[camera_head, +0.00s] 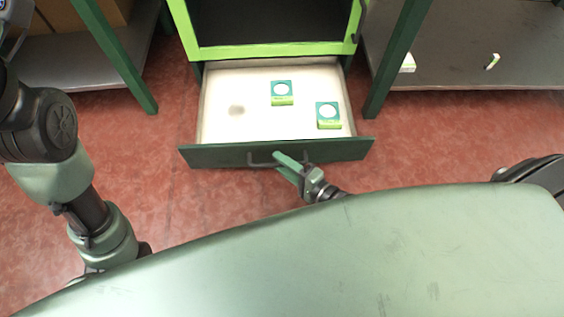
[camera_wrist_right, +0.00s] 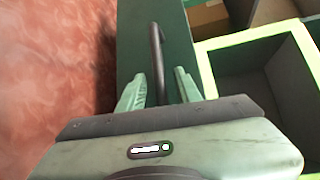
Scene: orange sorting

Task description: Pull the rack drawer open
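The rack drawer (camera_head: 220,155) is pulled out below the lime-edged rack (camera_head: 275,50), with its pale inside showing. Its dark bar handle (camera_head: 262,162) is on the green front panel. My right gripper (camera_head: 290,162) is at the handle, near the middle of the front. In the right wrist view, the handle (camera_wrist_right: 156,50) runs between the two green fingers (camera_wrist_right: 160,88), with a gap visible on each side, so the gripper looks open around it. My left arm is at the left of the head view, but its gripper is not seen.
Two green-and-white boxes, one farther back (camera_head: 282,93) and one at the right (camera_head: 328,116), are in the drawer. Metal shelving tables (camera_head: 470,60) with dark green legs stand on both sides. Red floor (camera_head: 190,190) is clear around the drawer front.

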